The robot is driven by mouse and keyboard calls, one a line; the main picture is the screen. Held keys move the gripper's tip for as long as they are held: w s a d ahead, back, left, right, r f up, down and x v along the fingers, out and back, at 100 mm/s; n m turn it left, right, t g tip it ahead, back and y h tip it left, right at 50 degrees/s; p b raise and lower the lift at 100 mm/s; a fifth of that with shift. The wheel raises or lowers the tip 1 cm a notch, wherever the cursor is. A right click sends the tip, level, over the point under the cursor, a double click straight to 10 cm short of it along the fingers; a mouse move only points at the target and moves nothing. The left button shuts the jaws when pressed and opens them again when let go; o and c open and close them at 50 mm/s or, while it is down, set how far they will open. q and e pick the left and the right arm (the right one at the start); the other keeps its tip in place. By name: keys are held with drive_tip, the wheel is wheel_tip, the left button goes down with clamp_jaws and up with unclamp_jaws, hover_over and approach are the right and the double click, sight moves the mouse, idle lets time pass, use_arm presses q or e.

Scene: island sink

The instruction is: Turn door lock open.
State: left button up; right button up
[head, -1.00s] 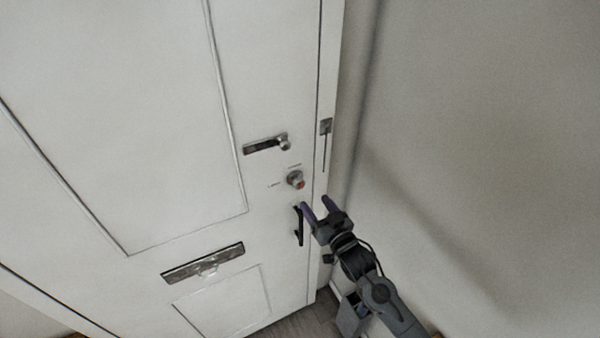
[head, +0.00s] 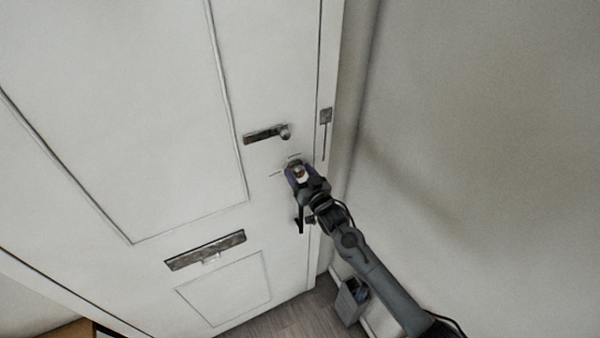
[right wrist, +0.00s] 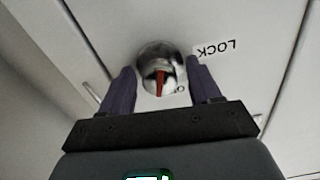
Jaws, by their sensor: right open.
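The door lock (right wrist: 152,58) is a round silver knob with a red part on the white door (head: 130,130). In the right wrist view it sits between the two dark fingers of my right gripper (right wrist: 160,88), close to their tips. A "LOCK" label (right wrist: 214,47) shows upside down beside it. In the head view my right gripper (head: 299,170) is open around the lock (head: 299,171), which is partly hidden. I cannot tell whether the fingers touch the knob. My left gripper is not in view.
A silver handle (head: 268,133) is above the lock and a dark handle (head: 299,219) is below it. A mail slot (head: 205,250) is lower left. The wall (head: 480,120) stands close at the right. A grey bin (head: 349,301) is on the floor.

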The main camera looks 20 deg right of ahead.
drive_tip(key=shift+w, duration=0.1)
drive_tip(key=c, duration=1.1)
drive_tip(key=shift+o, duration=0.2)
drive_tip(key=n, duration=0.4)
drive_tip(key=shift+n+b, duration=0.3)
drive_tip(key=shift+b, duration=0.05)
drive_tip(key=o, duration=1.1)
drive_tip(key=shift+c, duration=0.2)
drive_tip(key=s+d+b, duration=0.1)
drive_tip(key=s, duration=0.9)
drive_tip(key=shift+s+d, duration=0.2)
drive_tip(key=shift+s, duration=0.2)
